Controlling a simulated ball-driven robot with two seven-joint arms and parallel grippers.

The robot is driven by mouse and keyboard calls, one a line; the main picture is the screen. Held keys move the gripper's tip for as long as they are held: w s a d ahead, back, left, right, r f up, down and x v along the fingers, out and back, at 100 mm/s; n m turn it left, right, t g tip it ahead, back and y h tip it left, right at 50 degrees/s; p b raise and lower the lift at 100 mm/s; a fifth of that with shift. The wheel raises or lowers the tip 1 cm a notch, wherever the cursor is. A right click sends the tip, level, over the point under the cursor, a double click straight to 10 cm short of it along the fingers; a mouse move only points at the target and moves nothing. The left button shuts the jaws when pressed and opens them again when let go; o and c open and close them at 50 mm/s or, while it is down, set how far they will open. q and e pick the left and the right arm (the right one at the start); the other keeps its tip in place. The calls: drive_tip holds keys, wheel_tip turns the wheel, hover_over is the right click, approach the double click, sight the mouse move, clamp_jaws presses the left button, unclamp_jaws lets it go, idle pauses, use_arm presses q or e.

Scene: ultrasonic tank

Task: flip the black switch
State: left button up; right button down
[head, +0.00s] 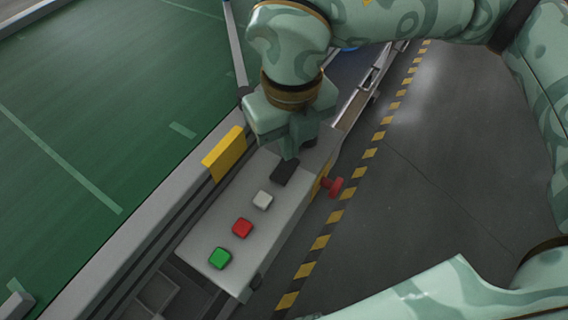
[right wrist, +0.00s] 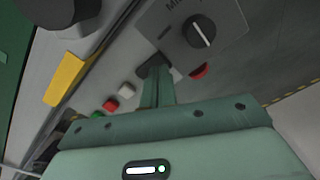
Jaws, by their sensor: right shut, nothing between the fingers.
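The black switch (head: 284,172) sits at the upper end of a grey control panel (head: 270,217) in the head view, above a row of buttons. My right gripper (head: 290,150) is shut and empty, with its fingertips right at the switch and partly covering it. My left gripper is not in view.
White (head: 262,200), red (head: 242,227) and green (head: 220,258) buttons line the panel. A red knob (head: 333,187) sticks out at its right side. A yellow block (head: 224,153) stands to the left. The wrist view shows a black dial (right wrist: 201,31). Open floor lies right of the striped line.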

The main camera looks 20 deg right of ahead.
sight(290, 162)
use_arm(q)
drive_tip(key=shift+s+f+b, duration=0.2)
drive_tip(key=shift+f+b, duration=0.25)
drive_tip(key=shift+b, duration=0.05)
use_arm(e)
drive_tip(key=shift+f, duration=0.95)
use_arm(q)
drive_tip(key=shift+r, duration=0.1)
use_arm(e)
drive_tip(key=shift+r, duration=0.1)
drive_tip(key=shift+r+p, duration=2.3)
drive_tip(key=shift+r, duration=1.2)
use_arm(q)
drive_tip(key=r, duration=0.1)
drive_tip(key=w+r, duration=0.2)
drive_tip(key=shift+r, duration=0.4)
use_arm(e)
drive_tip(key=shift+f, duration=0.1)
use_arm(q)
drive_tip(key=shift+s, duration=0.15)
use_arm(e)
drive_tip(key=shift+s, duration=0.1)
